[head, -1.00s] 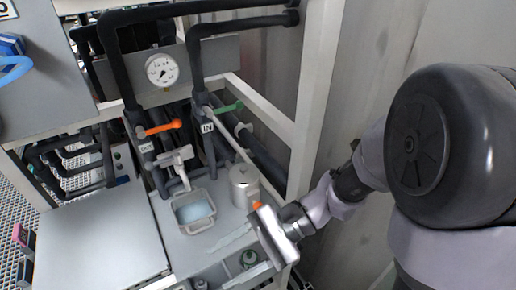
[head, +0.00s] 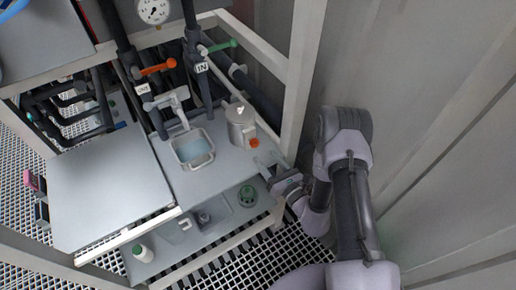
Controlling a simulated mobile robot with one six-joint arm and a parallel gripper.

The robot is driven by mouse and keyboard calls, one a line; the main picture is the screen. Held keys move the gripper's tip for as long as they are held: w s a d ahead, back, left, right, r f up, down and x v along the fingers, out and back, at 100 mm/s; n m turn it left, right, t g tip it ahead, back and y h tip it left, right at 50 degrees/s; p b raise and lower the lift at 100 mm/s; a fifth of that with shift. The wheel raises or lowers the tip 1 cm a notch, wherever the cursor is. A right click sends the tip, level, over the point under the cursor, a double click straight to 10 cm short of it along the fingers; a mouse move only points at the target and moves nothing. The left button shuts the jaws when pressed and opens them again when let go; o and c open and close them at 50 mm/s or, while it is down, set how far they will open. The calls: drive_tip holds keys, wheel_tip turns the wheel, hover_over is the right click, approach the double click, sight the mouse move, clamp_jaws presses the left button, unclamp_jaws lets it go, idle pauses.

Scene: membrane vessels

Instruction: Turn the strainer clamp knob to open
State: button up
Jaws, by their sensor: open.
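The strainer (head: 240,120) is a grey metal cylinder standing upright on the right part of the work surface. Its orange clamp knob (head: 254,143) is on the lower front right side and is fully visible. My gripper (head: 262,168) is open, just below and right of the knob in the picture. No contact between the fingers and the knob can be made out. The fingers are small in view and hold nothing visible.
Pipes with an orange lever (head: 157,69) and a green lever (head: 222,45) rise behind. A white frame post (head: 305,75) stands close on the right.

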sight(256, 145)
drive_tip(key=x, duration=0.6)
drive_tip(key=shift+w+a+b, duration=0.15)
drive_tip(key=shift+w+b, duration=0.05)
drive_tip(key=shift+b, duration=0.2)
drive_tip(key=shift+c, duration=0.4)
clamp_jaws()
